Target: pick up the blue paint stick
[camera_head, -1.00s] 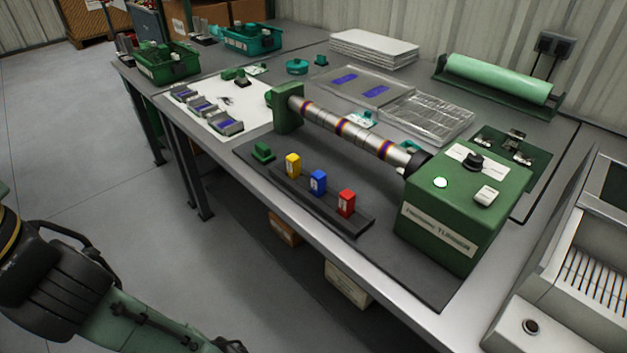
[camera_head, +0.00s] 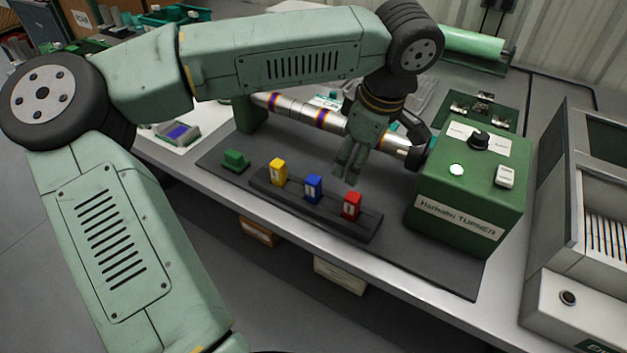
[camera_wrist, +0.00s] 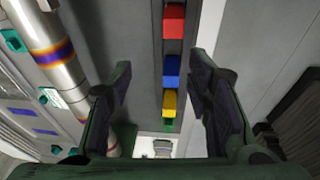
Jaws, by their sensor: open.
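The blue paint stick (camera_head: 313,188) stands upright in a dark rack (camera_head: 272,192), between a yellow stick (camera_head: 278,171) and a red stick (camera_head: 351,205). In the wrist view the blue stick (camera_wrist: 171,70) is in the middle of the row, with red above and yellow below. My gripper (camera_head: 347,180) hangs above and behind the rack, near the blue and red sticks. In the wrist view its two fingers (camera_wrist: 160,80) are spread apart with nothing between them touching. The blue stick's lower part is hidden in the rack.
A shiny banded tube (camera_head: 283,107) runs behind the rack to the green turner box (camera_head: 465,190) at right. A small green block (camera_head: 235,160) sits left of the rack. The bench's front strip is clear.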

